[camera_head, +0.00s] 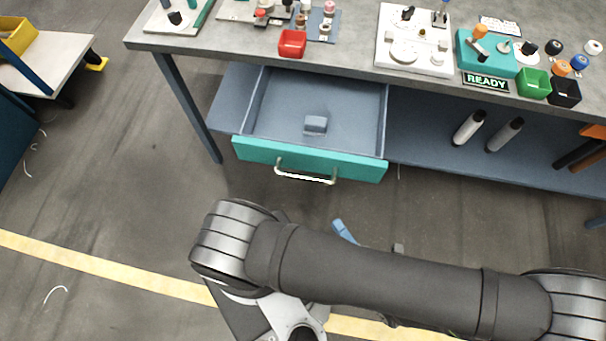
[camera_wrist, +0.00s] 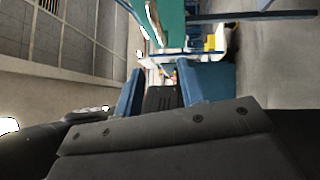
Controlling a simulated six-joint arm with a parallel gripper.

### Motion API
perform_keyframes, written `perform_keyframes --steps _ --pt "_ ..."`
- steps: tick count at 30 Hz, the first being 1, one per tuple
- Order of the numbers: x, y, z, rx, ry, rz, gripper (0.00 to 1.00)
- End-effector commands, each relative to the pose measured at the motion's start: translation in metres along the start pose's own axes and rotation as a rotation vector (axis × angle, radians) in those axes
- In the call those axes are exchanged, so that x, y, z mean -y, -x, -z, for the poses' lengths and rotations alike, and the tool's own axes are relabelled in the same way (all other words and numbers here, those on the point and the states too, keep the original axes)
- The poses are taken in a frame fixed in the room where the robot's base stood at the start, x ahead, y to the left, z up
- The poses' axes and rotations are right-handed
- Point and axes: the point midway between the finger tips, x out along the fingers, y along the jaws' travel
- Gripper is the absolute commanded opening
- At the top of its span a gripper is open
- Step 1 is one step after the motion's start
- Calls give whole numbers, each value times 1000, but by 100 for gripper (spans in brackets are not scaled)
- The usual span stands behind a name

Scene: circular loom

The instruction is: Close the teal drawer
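The teal drawer (camera_head: 262,153) is pulled well out from under the grey workbench. Its teal front has a pale bar handle (camera_head: 305,176), and a small grey-blue block (camera_head: 316,124) lies inside. In the wrist view the teal front (camera_wrist: 171,22) shows at the top, with the pale handle along its left side. My gripper (camera_wrist: 167,88) has two blue fingers spread apart, with nothing seen between them. In the head view my arm hides most of the gripper; a blue finger part shows below the drawer front, apart from the handle.
The bench top (camera_head: 350,58) holds a red bin (camera_head: 292,43), a white board (camera_head: 413,70), a green bin (camera_head: 534,83) and a READY sign (camera_head: 485,81).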

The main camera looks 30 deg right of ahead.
Motion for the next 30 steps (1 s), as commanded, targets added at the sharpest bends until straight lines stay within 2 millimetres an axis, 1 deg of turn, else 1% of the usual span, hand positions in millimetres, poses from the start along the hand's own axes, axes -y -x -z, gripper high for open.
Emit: perform_keyframes --steps 1,6,12,24,30 --pt "0 -10 1 -3 -4 -2 36" --pt "0 -43 1 -6 -4 -1 36" --pt "0 -76 2 -7 -4 0 36" --pt "0 -130 2 -8 -3 1 36" --pt "0 -147 1 -6 -2 0 36"
